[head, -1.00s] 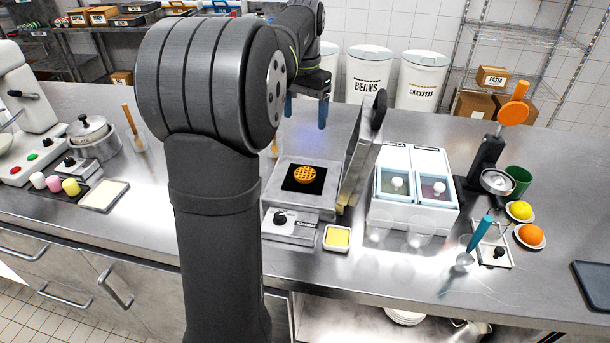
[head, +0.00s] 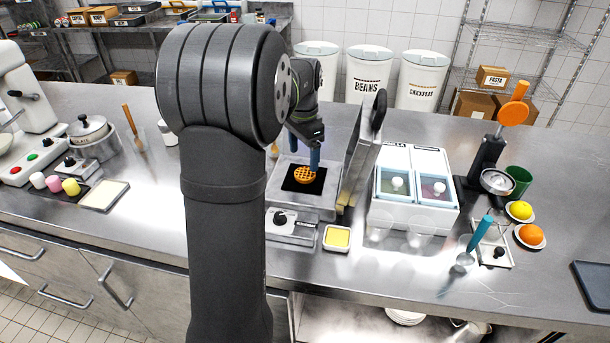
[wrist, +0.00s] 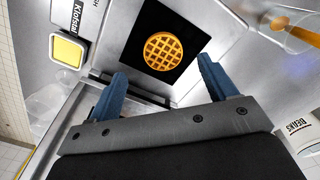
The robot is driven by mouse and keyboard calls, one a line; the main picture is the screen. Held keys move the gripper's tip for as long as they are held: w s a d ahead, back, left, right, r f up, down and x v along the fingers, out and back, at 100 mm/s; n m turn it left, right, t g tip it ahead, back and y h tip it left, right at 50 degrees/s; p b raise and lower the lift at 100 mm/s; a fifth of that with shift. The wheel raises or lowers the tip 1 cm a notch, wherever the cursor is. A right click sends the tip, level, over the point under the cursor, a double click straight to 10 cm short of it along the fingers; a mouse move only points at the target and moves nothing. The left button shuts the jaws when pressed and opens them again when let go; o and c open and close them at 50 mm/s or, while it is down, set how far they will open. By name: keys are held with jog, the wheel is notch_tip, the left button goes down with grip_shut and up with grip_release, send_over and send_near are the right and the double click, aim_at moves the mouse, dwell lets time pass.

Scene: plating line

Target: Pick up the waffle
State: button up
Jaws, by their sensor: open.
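The waffle (head: 305,174) is round and golden with a grid pattern. It lies flat on the black plate (head: 290,184) of the waffle iron, whose lid (head: 361,150) stands open to its right. My gripper (head: 308,160) is above the plate at the waffle's far side, partly hidden by my own arm. In the wrist view the waffle (wrist: 163,51) is ahead of and between the two blue fingers (wrist: 160,80). The fingers are spread wide with nothing between them and do not touch the waffle.
A small dish with yellow contents (head: 337,238) stands in front of the iron on the right. A white container with two lidded wells (head: 413,215) is right of the raised lid.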

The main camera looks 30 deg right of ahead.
aim_at(305, 173)
jog(key=shift+w+d+f, duration=0.1)
jog(key=shift+d+f, duration=0.1)
jog(key=shift+f, duration=1.3)
jog(key=shift+w+d+f, duration=0.1)
jog(key=shift+d+f, duration=0.05)
jog(key=shift+f, duration=1.35)
jog(key=c, duration=0.8)
